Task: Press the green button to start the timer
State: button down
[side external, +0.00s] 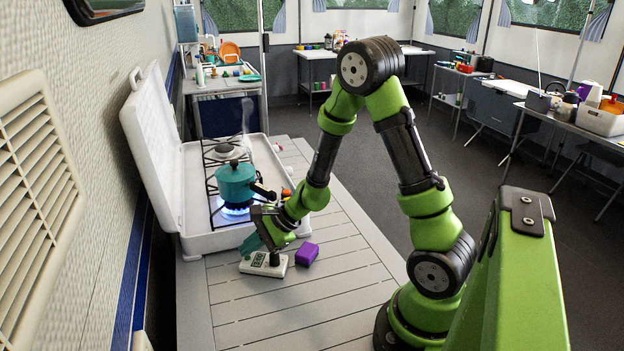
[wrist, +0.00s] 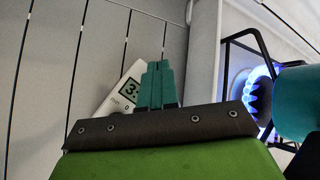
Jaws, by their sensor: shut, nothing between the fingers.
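The timer (side external: 250,268) is a small white device with a digital display, lying on the slatted table in front of the stove. In the wrist view the timer (wrist: 112,104) shows a display starting with a 3, partly covered by my fingers. I cannot make out the green button in either view. My gripper (side external: 249,243) is low, directly at the timer, pointing down. In the wrist view my gripper's teal fingers (wrist: 158,64) are together and empty, over the timer's right part. I cannot tell whether the fingertips touch it.
A purple block (side external: 307,254) lies just right of the timer. Behind it, a teal pot (side external: 236,184) sits on an open white stove (side external: 205,240) with a lit blue flame, close to my gripper. The front of the slatted table (side external: 290,310) is clear.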

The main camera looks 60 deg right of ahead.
jog(key=shift+f, duration=0.25)
dwell(0.5)
jog(key=shift+r, duration=0.75)
jog(key=shift+r, duration=0.1)
jog(key=shift+r, duration=2.4)
jog(key=shift+s+a, duration=0.1)
